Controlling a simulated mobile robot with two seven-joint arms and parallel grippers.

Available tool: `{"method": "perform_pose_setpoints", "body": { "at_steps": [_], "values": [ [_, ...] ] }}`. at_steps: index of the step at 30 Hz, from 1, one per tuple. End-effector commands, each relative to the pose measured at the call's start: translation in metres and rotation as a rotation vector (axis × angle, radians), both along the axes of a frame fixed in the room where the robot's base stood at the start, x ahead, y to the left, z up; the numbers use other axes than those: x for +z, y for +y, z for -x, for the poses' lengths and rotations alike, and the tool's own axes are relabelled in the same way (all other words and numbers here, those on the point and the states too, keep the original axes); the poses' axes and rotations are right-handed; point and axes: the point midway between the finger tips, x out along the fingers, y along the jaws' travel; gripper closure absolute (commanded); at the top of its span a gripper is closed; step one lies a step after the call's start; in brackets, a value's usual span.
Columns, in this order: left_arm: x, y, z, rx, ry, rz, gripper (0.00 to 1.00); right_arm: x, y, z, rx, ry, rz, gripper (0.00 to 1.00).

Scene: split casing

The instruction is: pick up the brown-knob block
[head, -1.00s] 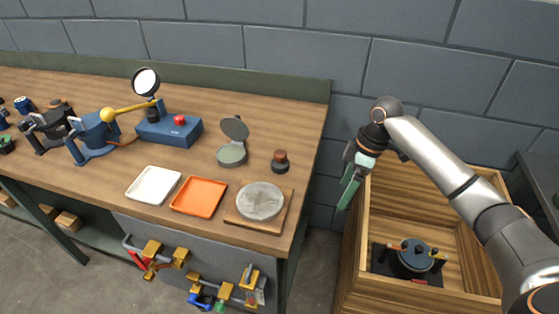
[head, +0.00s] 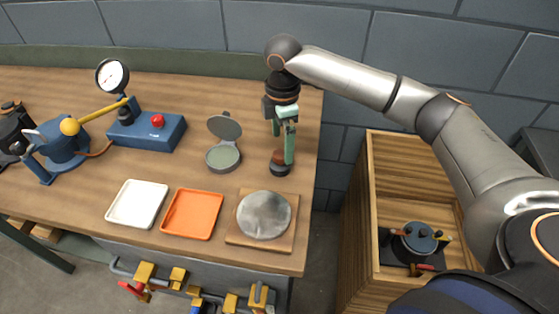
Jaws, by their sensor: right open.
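The brown-knob block (head: 279,169) is a small dark round block with a brown top. It stands on the wooden bench (head: 222,262) near its right end, behind the round grey plate. My right gripper (head: 284,160) points down at the block, with its green fingers apart. One finger passes in front of the block's right side and hides part of it. I cannot tell whether the fingers touch the block; it still rests on the bench. My left gripper is not in view.
A round grey disc (head: 264,214) on a wooden board lies in front. An open grey-green hinged case (head: 223,157) stands left of the block. An orange tray (head: 192,214), a white tray (head: 136,204) and a blue box with a red button (head: 147,132) are further left. A wooden crate (head: 406,161) stands right.

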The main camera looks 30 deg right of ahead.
Motion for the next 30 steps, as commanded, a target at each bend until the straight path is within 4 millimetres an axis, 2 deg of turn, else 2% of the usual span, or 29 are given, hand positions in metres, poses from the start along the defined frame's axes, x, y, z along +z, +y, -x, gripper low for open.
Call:
{"method": "perform_pose_setpoints", "body": {
  "at_steps": [3,8,16,25,26,30],
  "values": [
    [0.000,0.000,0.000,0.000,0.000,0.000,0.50,-0.013,0.000,0.000,0.000,0.002,0.000,0.00],
    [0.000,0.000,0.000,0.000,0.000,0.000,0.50,-0.024,0.001,0.001,0.000,0.001,0.000,0.00],
    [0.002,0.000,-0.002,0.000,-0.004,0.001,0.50,-0.063,0.005,0.002,0.000,0.001,0.001,0.00],
    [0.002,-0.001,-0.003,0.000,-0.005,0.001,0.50,-0.069,0.005,0.002,0.000,-0.001,-0.001,0.00],
    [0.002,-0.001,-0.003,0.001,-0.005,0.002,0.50,-0.069,0.005,0.002,0.000,-0.001,-0.001,0.01],
    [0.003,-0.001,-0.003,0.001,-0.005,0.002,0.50,-0.069,0.005,0.002,0.000,-0.001,-0.001,0.17]
  ]
}}
